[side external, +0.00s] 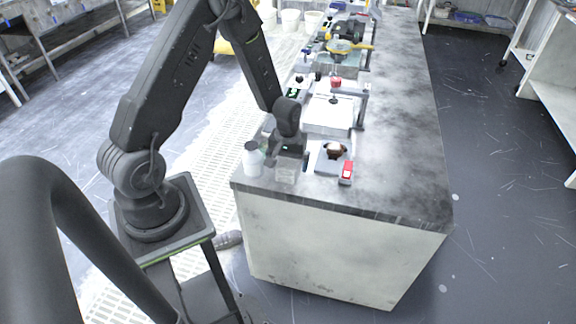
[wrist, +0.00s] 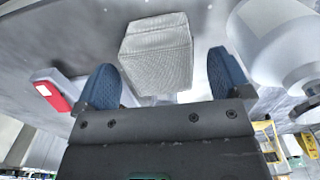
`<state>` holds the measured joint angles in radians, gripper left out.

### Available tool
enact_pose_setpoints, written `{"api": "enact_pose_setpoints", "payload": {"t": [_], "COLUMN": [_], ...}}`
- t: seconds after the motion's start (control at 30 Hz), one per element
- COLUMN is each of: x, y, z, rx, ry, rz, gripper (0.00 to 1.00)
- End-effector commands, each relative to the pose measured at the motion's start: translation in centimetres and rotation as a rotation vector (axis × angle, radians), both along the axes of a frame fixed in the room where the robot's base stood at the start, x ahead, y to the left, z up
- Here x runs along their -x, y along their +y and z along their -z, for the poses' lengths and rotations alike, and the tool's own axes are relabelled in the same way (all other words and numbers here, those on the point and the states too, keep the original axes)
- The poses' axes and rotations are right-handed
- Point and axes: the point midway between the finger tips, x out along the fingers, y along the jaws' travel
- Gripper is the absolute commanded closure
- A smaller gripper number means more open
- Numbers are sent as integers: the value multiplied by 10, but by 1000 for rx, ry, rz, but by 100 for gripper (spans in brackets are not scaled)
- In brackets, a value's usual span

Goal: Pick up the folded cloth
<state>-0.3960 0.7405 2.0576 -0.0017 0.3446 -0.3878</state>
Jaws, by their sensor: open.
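The folded cloth (wrist: 156,48) is a pale grey, woven, block-shaped bundle in the wrist view. It also shows in the side view (side external: 285,176) as a small pale block near the bench's front edge. My gripper (wrist: 162,78) has two blue fingertips, spread apart with the near part of the cloth between them. A gap shows on each side, and the cloth looks untouched. In the side view my gripper (side external: 289,157) is low over the cloth, pointing down; its fingertips are hard to make out there.
A white bottle (wrist: 280,40) stands close beside the right finger; it also shows in the side view (side external: 252,159). A red-and-white item (side external: 346,172) and a tray with a brown object (side external: 335,151) sit to the right. The bench's right side (side external: 405,130) is clear.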

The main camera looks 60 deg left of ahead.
Motion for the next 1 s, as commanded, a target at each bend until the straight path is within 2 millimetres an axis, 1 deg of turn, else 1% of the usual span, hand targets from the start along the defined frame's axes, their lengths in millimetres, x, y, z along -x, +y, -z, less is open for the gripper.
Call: {"api": "enact_pose_setpoints", "payload": {"t": [0.03,0.1,0.3,0.37,0.87,1.0], "x": [0,0,0,0,0,0], "y": [0,0,0,0,0,0], "z": [4,7,7,7,7,7], "rx": [0,1,0,0,0,0], "ry": [0,-1,-1,-1,-1,-1], "rz": [0,0,0,0,0,0], "gripper": [4,4,4,9,57,57]}}
